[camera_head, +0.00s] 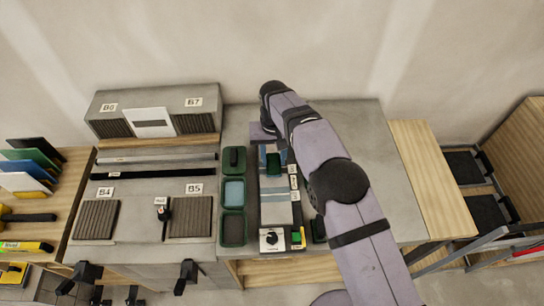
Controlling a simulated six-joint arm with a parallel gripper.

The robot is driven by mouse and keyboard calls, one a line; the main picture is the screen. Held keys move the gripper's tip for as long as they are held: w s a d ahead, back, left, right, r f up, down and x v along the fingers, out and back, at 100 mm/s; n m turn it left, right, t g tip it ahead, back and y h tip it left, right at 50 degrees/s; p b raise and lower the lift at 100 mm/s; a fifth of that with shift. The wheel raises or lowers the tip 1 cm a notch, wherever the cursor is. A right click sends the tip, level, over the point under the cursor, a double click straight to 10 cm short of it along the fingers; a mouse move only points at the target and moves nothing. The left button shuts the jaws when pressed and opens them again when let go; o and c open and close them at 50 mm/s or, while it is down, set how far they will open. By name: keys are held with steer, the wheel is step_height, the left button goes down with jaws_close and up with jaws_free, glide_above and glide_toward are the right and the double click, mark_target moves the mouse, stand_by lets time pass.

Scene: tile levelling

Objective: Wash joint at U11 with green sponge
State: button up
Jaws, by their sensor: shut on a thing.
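My arm reaches in from the lower right, and its wrist bends down over the back of the middle work strip. My gripper (275,152) points down there, small and partly hidden by my arm. It is shut on a dark green block that looks like the green sponge (273,164). The sponge is over the upper part of the tiled strip (276,210), which has blue-grey and pale tiles. Whether it touches the tiles is unclear. Small white labels (294,182) stand along the strip's right side, too small to read, so I cannot pick out the U11 joint.
Green trays stand left of the strip; the middle tray (234,206) holds pale blue water. A green and yellow item (297,238) lies at the front beside a white card (271,240). Tile panels B4 (97,220) and B5 (190,217) are further left. The grey tabletop right of my arm is clear.

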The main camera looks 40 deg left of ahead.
steer(key=shift+w+d, duration=0.8)
steer(key=shift+w, duration=0.1)
steer(key=shift+w+d+f, duration=0.1)
steer(key=shift+w+d, duration=0.6)
steer(key=shift+d, duration=0.1)
step_height(320, 180, up, 8)
steer(key=p, duration=0.5)
steer(key=shift+w, duration=0.1)
